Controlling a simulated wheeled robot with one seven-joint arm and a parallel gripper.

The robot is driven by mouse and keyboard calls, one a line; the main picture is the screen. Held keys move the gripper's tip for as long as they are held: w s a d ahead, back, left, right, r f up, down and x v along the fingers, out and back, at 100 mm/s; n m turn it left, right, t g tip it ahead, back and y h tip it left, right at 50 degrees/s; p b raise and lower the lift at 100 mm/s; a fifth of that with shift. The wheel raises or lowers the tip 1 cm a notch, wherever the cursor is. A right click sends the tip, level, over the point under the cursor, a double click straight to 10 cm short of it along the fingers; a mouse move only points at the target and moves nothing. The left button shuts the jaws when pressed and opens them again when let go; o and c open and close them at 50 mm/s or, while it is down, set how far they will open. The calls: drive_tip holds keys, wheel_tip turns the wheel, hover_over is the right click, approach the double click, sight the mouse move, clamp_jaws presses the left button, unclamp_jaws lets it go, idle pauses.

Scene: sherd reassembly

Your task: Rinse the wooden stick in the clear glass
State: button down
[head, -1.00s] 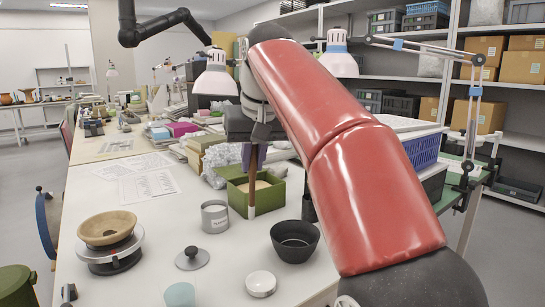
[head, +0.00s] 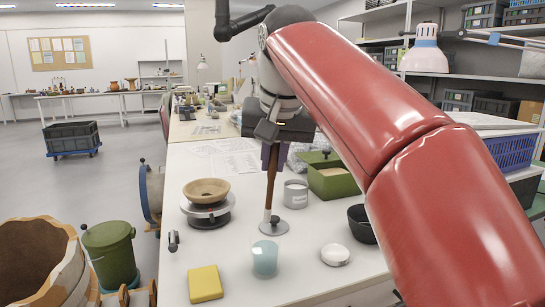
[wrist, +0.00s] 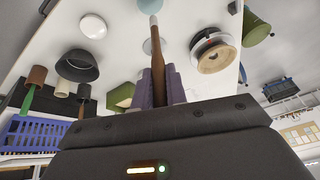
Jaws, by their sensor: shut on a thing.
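The stick also shows between the purple fingers in the wrist view (wrist: 156,55). In the head view its lower end overlaps the grey knobbed lid (head: 274,228); I cannot tell the exact height above the table. The clear glass (head: 265,258), pale blue, stands upright in front of the lid, apart from the stick. Part of the glass shows at the top edge of the wrist view (wrist: 150,5), beyond the stick's tip.
A wooden bowl on a turntable (head: 207,212) stands left. A labelled grey tin (head: 296,193) and green box (head: 333,182) stand behind right. A white round lid (head: 335,254) and a dark bowl (head: 361,224) are right. A yellow sponge (head: 205,283) lies front left.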

sight(270, 209)
drive_tip(key=shift+d+f+b, duration=0.2)
drive_tip(key=shift+f+b, duration=1.05)
drive_tip(key=shift+f, duration=0.15)
drive_tip(key=shift+a+f+b, duration=0.2)
drive_tip(key=shift+f+b, duration=1.15)
drive_tip(key=shift+f, duration=0.5)
drive_tip(key=shift+a+f+b, duration=0.2)
drive_tip(key=shift+f+b, duration=1.15)
drive_tip(key=shift+f, duration=0.5)
drive_tip(key=shift+a, duration=0.1)
